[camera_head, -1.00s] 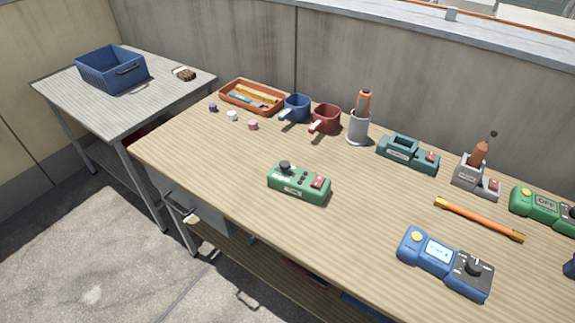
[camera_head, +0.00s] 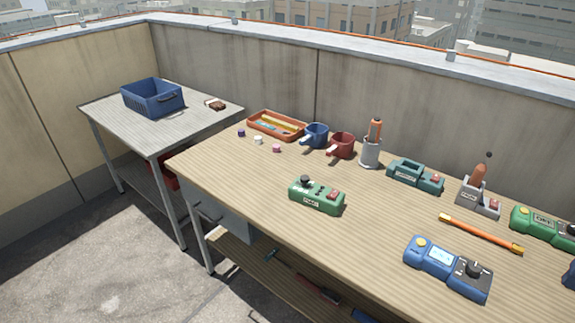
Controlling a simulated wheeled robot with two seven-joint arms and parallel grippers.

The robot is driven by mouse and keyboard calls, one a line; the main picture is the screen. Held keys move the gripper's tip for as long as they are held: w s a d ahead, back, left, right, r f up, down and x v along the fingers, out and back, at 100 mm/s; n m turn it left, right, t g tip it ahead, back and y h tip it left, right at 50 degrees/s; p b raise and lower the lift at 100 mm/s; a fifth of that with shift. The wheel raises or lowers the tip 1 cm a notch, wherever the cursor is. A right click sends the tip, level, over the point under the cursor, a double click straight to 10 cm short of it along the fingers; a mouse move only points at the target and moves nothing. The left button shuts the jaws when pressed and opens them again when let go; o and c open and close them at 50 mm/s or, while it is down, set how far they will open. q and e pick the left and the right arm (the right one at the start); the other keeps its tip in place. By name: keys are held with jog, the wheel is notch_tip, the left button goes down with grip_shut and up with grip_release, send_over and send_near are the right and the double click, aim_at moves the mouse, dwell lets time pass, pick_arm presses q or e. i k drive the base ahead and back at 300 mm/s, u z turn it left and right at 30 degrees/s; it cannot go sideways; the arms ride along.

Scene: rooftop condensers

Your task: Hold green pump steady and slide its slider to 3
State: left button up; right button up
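A green device (camera_head: 317,196) with a black knob, a red part and a small label lies near the middle of the wooden bench (camera_head: 255,205); its label is too small to read surely. Another green device (camera_head: 543,226) with a dark display sits at the right edge, partly cut off. I cannot tell from the label which one is the pump, and slider marks are too small to read. Neither of my grippers shows in the head view.
A blue crate (camera_head: 152,98) sits on the side table. The bench front left is clear.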

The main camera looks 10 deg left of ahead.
aim_at(304, 178)
jog(key=u, duration=1.75)
jog(key=i, duration=1.4)
jog(key=z, duration=1.25)
